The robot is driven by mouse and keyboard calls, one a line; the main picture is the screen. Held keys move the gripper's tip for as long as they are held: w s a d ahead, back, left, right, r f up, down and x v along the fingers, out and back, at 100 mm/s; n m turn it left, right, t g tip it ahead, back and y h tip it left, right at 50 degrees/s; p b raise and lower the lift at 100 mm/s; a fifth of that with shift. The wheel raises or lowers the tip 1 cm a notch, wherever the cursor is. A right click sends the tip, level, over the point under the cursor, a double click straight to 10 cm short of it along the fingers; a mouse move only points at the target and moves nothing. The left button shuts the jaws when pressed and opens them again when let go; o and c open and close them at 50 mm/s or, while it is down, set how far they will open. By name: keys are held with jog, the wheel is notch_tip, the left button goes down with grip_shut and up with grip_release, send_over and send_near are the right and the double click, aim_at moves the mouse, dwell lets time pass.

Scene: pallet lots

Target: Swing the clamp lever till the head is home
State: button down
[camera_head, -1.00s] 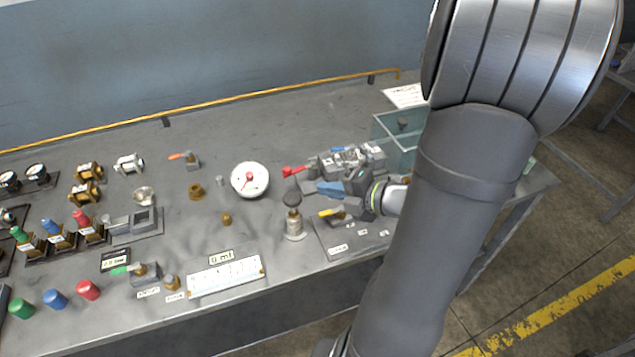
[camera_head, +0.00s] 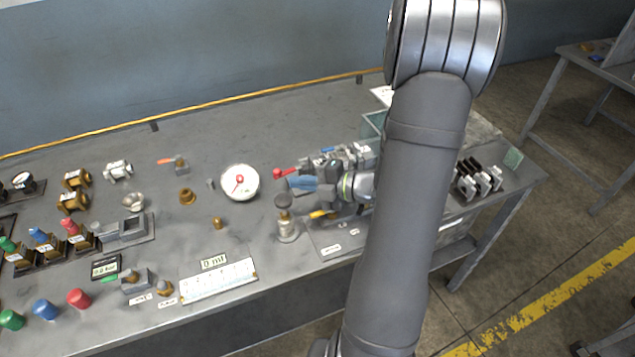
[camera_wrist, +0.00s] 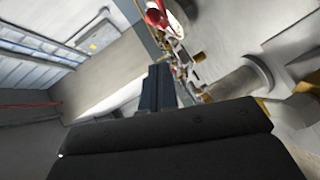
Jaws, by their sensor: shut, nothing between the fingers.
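My gripper (camera_head: 302,185) shows in the head view with its blue fingers pointing left, low over the bench. Its fingers are together with nothing between them; the wrist view also shows the dark fingers (camera_wrist: 157,88) closed. A yellow handle (camera_head: 322,214) lies just below the gripper, on a grey plate (camera_head: 330,248) with white labels. A red-handled lever (camera_head: 285,173) lies just above the fingers, beside a grey block assembly (camera_head: 345,158). I cannot tell which handle is the clamp lever, nor see the clamp head. Contact with either handle is unclear.
A post with a dark round top (camera_head: 284,203) stands just left of the fingertips. A white dial (camera_head: 240,182) is further left. A glass-sided box (camera_head: 373,125) stands behind, partly hidden by my arm. A white scale strip (camera_head: 218,281) lies at the front edge.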

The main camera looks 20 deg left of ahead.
aim_at(283, 173)
jog(key=shift+w+a+f, duration=0.3)
jog(key=shift+w+a, duration=0.1)
jog(key=shift+a, duration=0.35)
jog(key=shift+w+a+f, duration=0.3)
jog(key=shift+w+a, duration=0.15)
jog(key=shift+a, duration=0.35)
jog(key=shift+w+a+f, duration=0.3)
jog(key=shift+w+a, duration=0.1)
jog(key=shift+a, duration=0.35)
jog(key=shift+w+a, duration=0.1)
jog(key=shift+a, duration=0.75)
jog(key=s+d+r, duration=0.1)
jog(key=d+r, duration=0.1)
jog(key=d, duration=0.4)
jog(key=s+d+r, duration=0.1)
jog(key=s+d, duration=0.1)
jog(key=d, duration=0.4)
jog(key=shift+s+r, duration=0.3)
jog(key=shift+r, duration=0.1)
